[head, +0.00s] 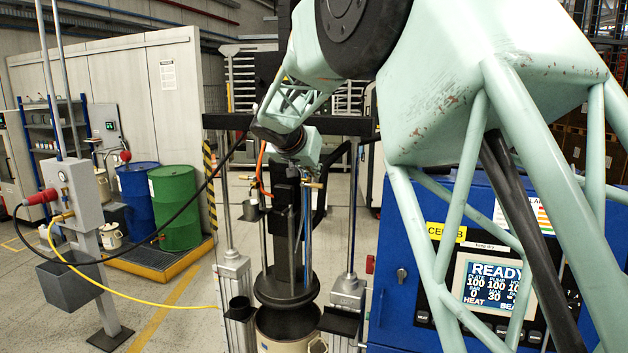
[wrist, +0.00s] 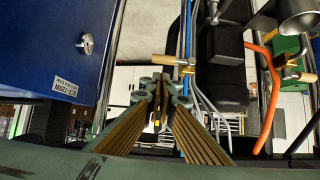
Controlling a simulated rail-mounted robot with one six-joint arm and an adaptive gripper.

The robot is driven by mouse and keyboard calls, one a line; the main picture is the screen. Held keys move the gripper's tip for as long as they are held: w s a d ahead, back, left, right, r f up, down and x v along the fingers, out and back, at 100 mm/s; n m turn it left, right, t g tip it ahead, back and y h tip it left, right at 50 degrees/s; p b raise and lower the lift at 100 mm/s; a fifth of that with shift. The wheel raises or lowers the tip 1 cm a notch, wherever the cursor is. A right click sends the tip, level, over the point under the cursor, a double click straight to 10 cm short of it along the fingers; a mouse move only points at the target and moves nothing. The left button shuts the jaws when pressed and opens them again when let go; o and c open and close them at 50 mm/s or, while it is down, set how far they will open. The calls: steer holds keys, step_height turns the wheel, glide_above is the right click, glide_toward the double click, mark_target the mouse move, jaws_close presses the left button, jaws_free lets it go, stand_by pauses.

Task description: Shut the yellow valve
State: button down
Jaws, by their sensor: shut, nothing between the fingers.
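In the wrist view my gripper (wrist: 160,82) points away with its ribbed fingers together at the tips, holding nothing. A brass valve fitting (wrist: 172,60) with a tan handle lies just beyond the fingertips on a blue line, apart from them as far as I can see. A second brass fitting (wrist: 298,75) joins an orange hose at the right. In the head view, a yellow fitting (head: 62,216) joins a yellow hose to the grey post box (head: 75,190). I cannot tell which fitting is the yellow valve.
The pump's follower plate (head: 286,290) hangs over an open drum (head: 288,330). The blue control cabinet (head: 400,310) stands right and shows close at left in the wrist view (wrist: 50,45). A black hose (head: 165,228) crosses left. Blue and green drums stand behind.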

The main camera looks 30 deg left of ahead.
steer(key=b+v, duration=0.1)
steer(key=v, duration=0.9)
steer(key=shift+r, duration=0.35)
steer(key=shift+s+a, duration=0.1)
